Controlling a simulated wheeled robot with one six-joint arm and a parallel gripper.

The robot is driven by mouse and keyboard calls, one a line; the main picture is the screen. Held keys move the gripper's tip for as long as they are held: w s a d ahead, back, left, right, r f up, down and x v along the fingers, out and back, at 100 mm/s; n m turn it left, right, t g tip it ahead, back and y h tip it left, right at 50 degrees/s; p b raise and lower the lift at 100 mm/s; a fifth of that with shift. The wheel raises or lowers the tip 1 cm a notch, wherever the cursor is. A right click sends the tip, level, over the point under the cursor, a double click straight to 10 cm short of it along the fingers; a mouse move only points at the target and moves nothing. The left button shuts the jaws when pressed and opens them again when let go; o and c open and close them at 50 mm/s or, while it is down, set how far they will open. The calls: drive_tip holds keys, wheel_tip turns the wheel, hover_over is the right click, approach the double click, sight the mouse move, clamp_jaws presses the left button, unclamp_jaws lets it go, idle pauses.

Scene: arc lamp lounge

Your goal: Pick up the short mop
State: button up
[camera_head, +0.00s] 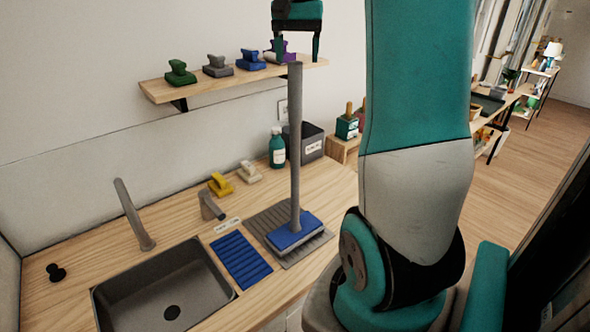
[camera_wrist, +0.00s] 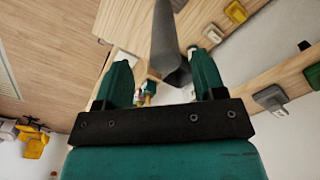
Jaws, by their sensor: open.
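The short mop stands upright, its blue head (camera_head: 293,235) flat on a grey ribbed mat (camera_head: 262,221) on the wooden counter. Its grey handle (camera_head: 295,150) rises toward my gripper (camera_head: 297,56), which is open, fingers pointing down, at the handle's top end. In the wrist view, the handle (camera_wrist: 165,45) shows in the gap between the two teal fingers of my gripper (camera_wrist: 161,72), nearer the right one. I see no clear contact, and I cannot tell how deep the handle sits between the fingers.
A wall shelf (camera_head: 230,80) with several coloured clamp-like objects is close behind my gripper. A sink (camera_head: 165,285), a faucet (camera_head: 135,215) and a blue ribbed mat (camera_head: 241,261) lie left of the mop. A green bottle (camera_head: 277,150) and a dark bin (camera_head: 310,143) stand behind it.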

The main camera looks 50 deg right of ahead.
sight(295, 76)
drive_tip(key=shift+w+a+f+p, duration=0.15)
drive_tip(key=shift+f+p, duration=0.45)
drive_tip(key=shift+f, duration=0.75)
drive_tip(key=shift+w+d+f+p, duration=0.1)
drive_tip(key=shift+f+p, duration=0.5)
drive_tip(key=shift+f, duration=0.75)
clamp_jaws()
